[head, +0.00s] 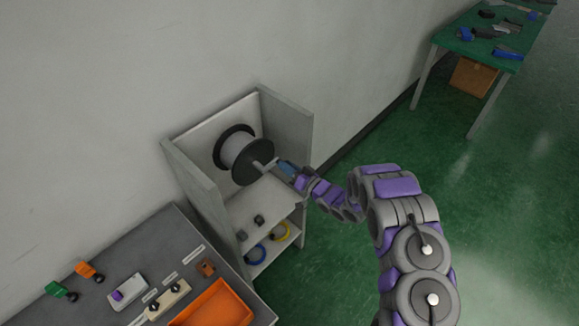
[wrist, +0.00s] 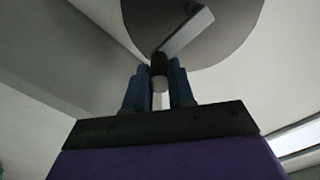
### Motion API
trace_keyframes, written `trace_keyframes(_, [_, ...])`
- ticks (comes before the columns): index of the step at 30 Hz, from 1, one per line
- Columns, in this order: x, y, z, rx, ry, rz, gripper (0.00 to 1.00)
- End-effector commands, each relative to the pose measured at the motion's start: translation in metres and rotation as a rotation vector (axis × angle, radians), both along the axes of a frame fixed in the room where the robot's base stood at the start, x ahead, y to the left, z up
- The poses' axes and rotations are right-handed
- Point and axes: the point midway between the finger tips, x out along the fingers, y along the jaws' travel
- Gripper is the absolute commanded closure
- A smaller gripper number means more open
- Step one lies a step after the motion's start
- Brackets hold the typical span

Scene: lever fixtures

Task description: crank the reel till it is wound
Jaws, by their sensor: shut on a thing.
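The reel (head: 240,150) is a light grey drum between two dark round flanges, mounted in an open-fronted grey cabinet against the wall. Its near flange also fills the top of the wrist view (wrist: 225,35). A pale crank arm (wrist: 186,35) runs across the flange down to a dark handle with a light round end (wrist: 159,82). My gripper (head: 284,167) reaches in from the right at the cabinet's open front. In the wrist view its two blue fingers (wrist: 159,85) are shut on the crank handle, one on each side. How much line is wound cannot be told.
The cabinet's right side wall (head: 287,128) stands close to my gripper. A lower shelf holds a blue coil (head: 255,254) and a yellow coil (head: 281,232). A grey bench with an orange tray (head: 216,306) is at the lower left. A green table (head: 480,45) stands far right.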

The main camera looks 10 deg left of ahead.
Motion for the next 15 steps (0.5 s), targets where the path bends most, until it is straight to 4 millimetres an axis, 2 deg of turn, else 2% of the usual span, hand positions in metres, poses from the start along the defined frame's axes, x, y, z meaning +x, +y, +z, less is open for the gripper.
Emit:
trace_keyframes(4, [-0.0043, 0.0023, -0.006, -0.008, 0.01, 0.007, 1.0])
trace_keyframes(5, [-0.0044, 0.0023, -0.0063, -0.008, 0.01, 0.007, 0.75])
trace_keyframes(12, [-0.0045, -0.0018, -0.0027, -0.003, 0.006, 0.004, 0.52])
trace_keyframes(15, [-0.0047, -0.0034, -0.0015, -0.002, 0.004, 0.004, 0.52])
